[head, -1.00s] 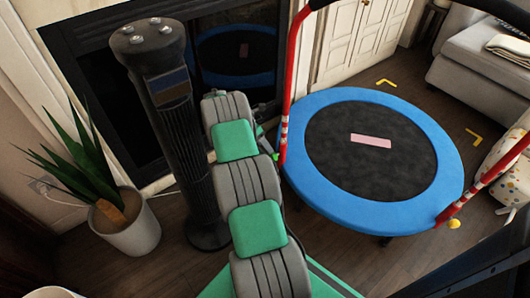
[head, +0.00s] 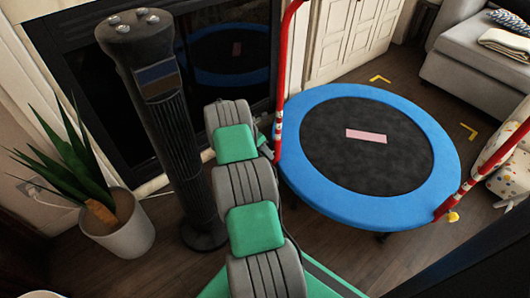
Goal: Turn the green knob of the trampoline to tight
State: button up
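The trampoline (head: 365,205) stands on the floor right of my arm, with a blue rim, a black mat and red handle posts. The left post (head: 291,80) rises beside the end of my arm. A small green and dark shape (head: 264,146) shows between my arm and that post. I cannot tell whether it is the green knob or part of my gripper. My gripper's fingers cannot be made out behind my grey and green arm links. A yellow knob (head: 453,216) sits low on the right post (head: 482,171).
A black tower fan (head: 165,120) stands close left of my arm, before a dark fireplace (head: 100,85). A potted plant (head: 118,225) is at the left. A grey sofa (head: 475,65) and a spotted cushion (head: 505,160) are at the right. Floor behind the trampoline is clear.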

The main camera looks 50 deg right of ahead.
grip_shut()
jog(key=shift+r, duration=0.1)
